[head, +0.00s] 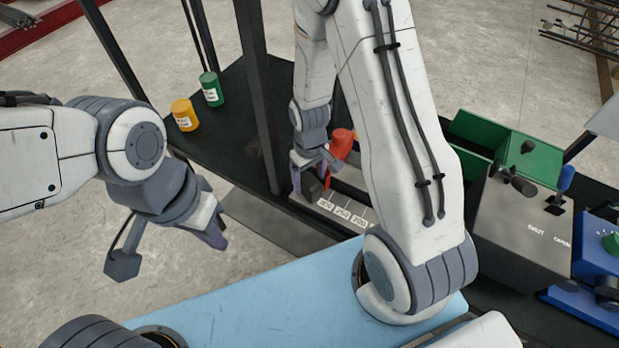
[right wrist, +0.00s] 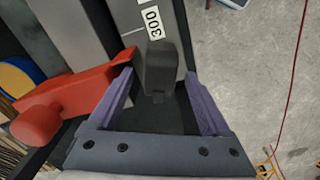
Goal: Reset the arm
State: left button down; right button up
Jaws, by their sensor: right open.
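My right arm reaches down in the middle of the head view, and its gripper (head: 312,172) is low over a dark bench with a pale labelled strip (head: 343,211). In the right wrist view the purple fingers of this gripper (right wrist: 165,100) are open. A dark grey block (right wrist: 160,68) shows between them, beside a label reading 300 (right wrist: 153,19); whether the fingers touch it I cannot tell. My left gripper (head: 213,230) hangs over the floor at the left, and its opening is hard to make out.
A red handle (right wrist: 65,105) is close left of the right gripper; red also shows in the head view (head: 342,143). Yellow (head: 184,115) and green (head: 211,89) canisters stand on the dark shelf. A grey control box (head: 515,220) and green trays (head: 510,140) are at right.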

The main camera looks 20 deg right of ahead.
notch_tip(320, 180, up, 7)
jog(key=p, duration=0.5)
jog(key=shift+r, duration=0.1)
pick_arm(q)
notch_tip(320, 180, up, 6)
pick_arm(e)
jog(key=s+a+r+n+b, duration=0.2)
jog(key=s+a+r+b, duration=0.45)
jog(key=a, duration=0.35)
pick_arm(q)
notch_tip(320, 180, down, 9)
jog(key=b, duration=0.3)
jog(key=shift+f, duration=0.2)
pick_arm(e)
jog(key=s+a+r+n+y, duration=0.1)
jog(key=s+r, duration=0.3)
jog(key=s, duration=0.7)
jog(key=shift+s+a+n, duration=0.3)
jog(key=shift+a+n, duration=0.3)
jog(key=shift+a, duration=0.15)
jog(key=shift+r, duration=0.1)
